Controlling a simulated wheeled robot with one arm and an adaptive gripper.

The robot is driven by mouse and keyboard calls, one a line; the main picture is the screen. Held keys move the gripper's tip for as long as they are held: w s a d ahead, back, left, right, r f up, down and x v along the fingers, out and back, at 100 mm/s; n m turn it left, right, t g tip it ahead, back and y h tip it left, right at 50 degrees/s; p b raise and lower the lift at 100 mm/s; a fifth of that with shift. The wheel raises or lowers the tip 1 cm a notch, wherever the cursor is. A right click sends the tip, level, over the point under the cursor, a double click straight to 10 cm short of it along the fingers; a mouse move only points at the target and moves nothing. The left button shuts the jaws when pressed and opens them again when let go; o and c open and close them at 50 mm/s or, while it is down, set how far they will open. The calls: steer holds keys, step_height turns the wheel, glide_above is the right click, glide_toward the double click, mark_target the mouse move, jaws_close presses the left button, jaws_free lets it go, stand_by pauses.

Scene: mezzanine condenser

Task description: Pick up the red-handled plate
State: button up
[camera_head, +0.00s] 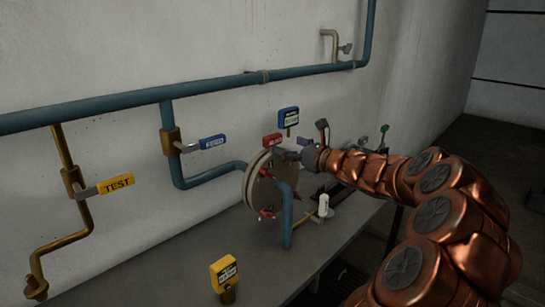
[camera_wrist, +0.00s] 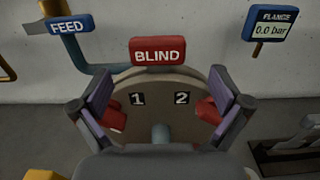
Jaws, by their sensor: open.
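The plate's red handle (camera_wrist: 157,52), marked BLIND, stands up from the top of the round grey flange (camera_wrist: 160,84) in the wrist view. In the head view the red handle (camera_head: 272,140) shows above the flange (camera_head: 257,183); the plate's body is hard to tell from the flange discs. My gripper (camera_wrist: 160,78) is open and empty. Its two fingers stand to the left and right of the flange face, below the handle in the picture. In the head view my gripper (camera_head: 297,155) is just right of the handle; whether it touches anything cannot be told.
Red clamps (camera_wrist: 210,108) sit on the flange face near marks 1 and 2. A blue FEED lever (camera_head: 213,142), a yellow TEST lever (camera_head: 117,184) and a blue gauge (camera_head: 288,117) are nearby. A yellow tagged post (camera_head: 224,274) stands on the grey bench (camera_head: 170,270).

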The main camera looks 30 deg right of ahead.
mark_target(275, 144)
steer(key=shift+a+p+x, duration=0.15)
steer(key=shift+p+x, duration=0.45)
steer(key=shift+x, duration=0.35)
steer(key=shift+a+p+x, duration=0.15)
steer(key=shift+p+x, duration=0.45)
steer(key=shift+x, duration=0.35)
steer(key=shift+w+a+f+p, duration=0.15)
steer(key=shift+w+p, duration=0.1)
steer(key=shift+w, duration=0.3)
steer(key=shift+w+a+f+p, duration=0.15)
steer(key=shift+w+p, duration=0.1)
steer(key=shift+w, duration=0.3)
steer(key=shift+d, duration=0.1)
steer(key=c, duration=1.5)
